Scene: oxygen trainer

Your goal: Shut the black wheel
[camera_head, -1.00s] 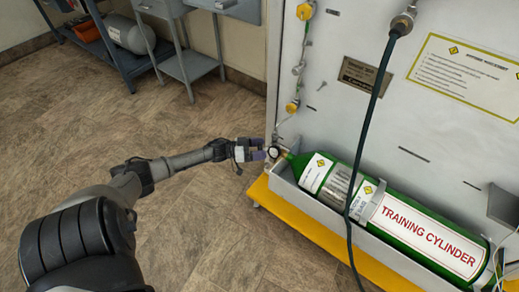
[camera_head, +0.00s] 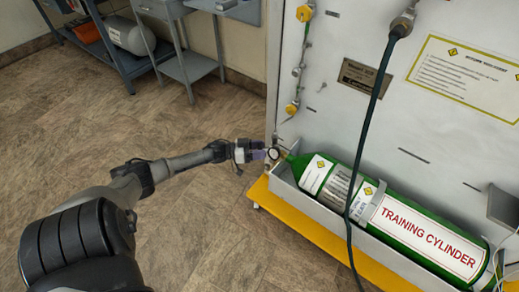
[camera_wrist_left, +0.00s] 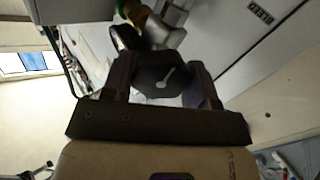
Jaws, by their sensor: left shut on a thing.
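The black wheel (camera_wrist_left: 160,78) is a dark, many-sided knob with a pale mark on its face, seen in the left wrist view. It sits between the two fingers of my left gripper (camera_wrist_left: 162,84), which is shut on it. In the head view my left gripper (camera_head: 258,154) reaches in from the left to the valve end of the green training cylinder (camera_head: 345,188). A small round gauge (camera_head: 273,153) shows beside the fingertips there. The wheel itself is hidden or too small to make out in the head view. My right gripper is not in view.
The cylinder lies in a grey tray (camera_head: 290,190) above a yellow base (camera_head: 300,222), against a white panel (camera_head: 400,120). A dark hose (camera_head: 366,125) hangs in front. Metal shelves (camera_head: 190,45) stand at the back left. The tiled floor between is clear.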

